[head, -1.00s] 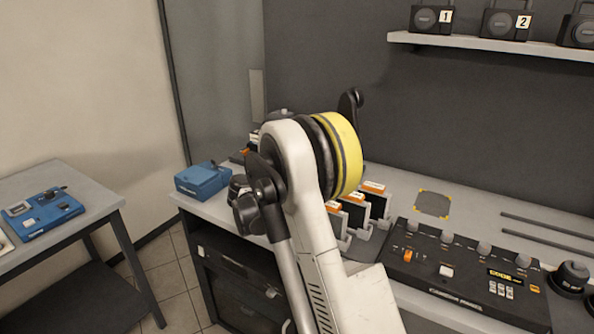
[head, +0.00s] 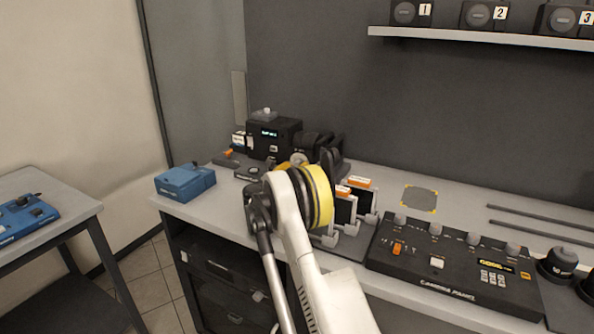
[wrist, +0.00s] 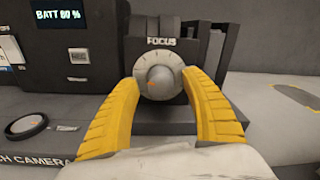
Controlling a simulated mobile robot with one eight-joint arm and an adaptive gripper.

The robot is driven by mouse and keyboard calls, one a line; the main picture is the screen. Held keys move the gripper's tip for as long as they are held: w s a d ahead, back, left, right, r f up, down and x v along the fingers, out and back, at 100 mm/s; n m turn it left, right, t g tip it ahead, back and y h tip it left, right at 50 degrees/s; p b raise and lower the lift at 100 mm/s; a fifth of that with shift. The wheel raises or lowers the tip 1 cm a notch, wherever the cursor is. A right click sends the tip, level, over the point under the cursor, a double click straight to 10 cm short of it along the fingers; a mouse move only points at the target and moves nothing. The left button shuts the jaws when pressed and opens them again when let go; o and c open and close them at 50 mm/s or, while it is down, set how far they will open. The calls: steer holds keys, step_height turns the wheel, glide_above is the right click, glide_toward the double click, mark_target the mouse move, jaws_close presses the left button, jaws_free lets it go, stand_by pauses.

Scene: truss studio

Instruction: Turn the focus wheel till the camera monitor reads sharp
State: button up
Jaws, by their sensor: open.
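The focus wheel (wrist: 159,81) is a pale dial with a grey hub and an orange mark, under the label FOCUS in the wrist view. My gripper (wrist: 163,95) is open. Its two yellow fingers stand on either side of the wheel, and I cannot tell whether they touch it. The camera (head: 272,137) is a black box at the back of the bench, with my arm partly in front of its lens side. Its lit monitor (wrist: 59,15) reads "BATT 80 %" in the wrist view. In the head view its text is too small to read.
A blue box (head: 185,182) stands at the bench's left end. Card holders with orange-topped cards (head: 345,208) stand right of my arm, before a black control panel (head: 452,262). A shelf (head: 480,37) with numbered units hangs above. A side table (head: 45,215) is at left.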

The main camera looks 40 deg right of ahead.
steer(key=shift+w+d, duration=0.15)
steer(key=shift+d, duration=0.3)
jaws_close()
